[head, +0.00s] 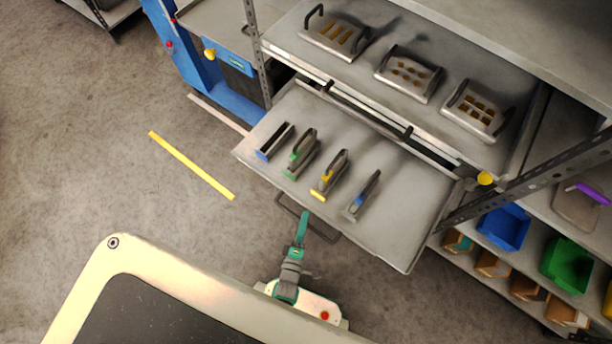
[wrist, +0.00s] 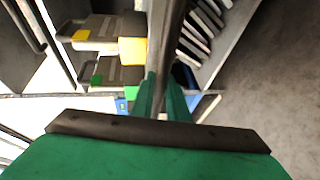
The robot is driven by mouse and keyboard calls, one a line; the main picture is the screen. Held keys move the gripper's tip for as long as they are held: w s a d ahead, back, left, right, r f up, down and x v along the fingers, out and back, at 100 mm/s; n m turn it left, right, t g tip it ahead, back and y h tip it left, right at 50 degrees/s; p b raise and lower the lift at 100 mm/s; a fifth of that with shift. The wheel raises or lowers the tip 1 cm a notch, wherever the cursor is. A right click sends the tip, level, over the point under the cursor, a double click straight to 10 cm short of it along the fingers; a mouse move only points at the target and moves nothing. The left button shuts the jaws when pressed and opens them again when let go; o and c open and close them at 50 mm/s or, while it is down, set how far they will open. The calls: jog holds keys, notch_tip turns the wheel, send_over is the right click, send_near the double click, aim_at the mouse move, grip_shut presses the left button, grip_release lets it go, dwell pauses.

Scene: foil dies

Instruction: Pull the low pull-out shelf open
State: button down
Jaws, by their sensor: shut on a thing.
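The low pull-out shelf (head: 400,222) is a grey metal sheet that sticks out from the rack, below a higher shelf. Its dark bar handle (head: 325,233) runs along the front edge. My gripper (head: 304,217) is at this handle and shut on it, near its middle. In the wrist view the handle (wrist: 172,40) runs up from between the green fingers of my gripper (wrist: 162,95). Several upright foil dies with coloured ends stand on the shelf, including one with a yellow end (head: 331,175). The exact finger contact is partly hidden.
The higher shelf (head: 350,80) holds several dies with handles and has its own long bar handle (head: 368,112). Blue and green bins (head: 568,262) stand at the lower right. A blue machine (head: 190,60) stands at the back left.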

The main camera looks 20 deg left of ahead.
jog(key=shift+d, duration=0.15)
jog(key=c, duration=1.7)
grip_release()
jog(key=v, duration=1.1)
jog(key=d+r+m+h, duration=0.1)
jog(key=d+r+m, duration=0.2)
jog(key=r+m, duration=0.3)
jog(key=d+r+m+h, duration=0.1)
jog(key=d+r+m, duration=0.2)
jog(key=r, duration=1.2)
jog(key=d+r+m, duration=0.2)
jog(key=r+m, duration=0.8)
jog(key=r, duration=0.1)
jog(key=shift+s+d+h, duration=0.3)
jog(key=shift+d+h, duration=0.1)
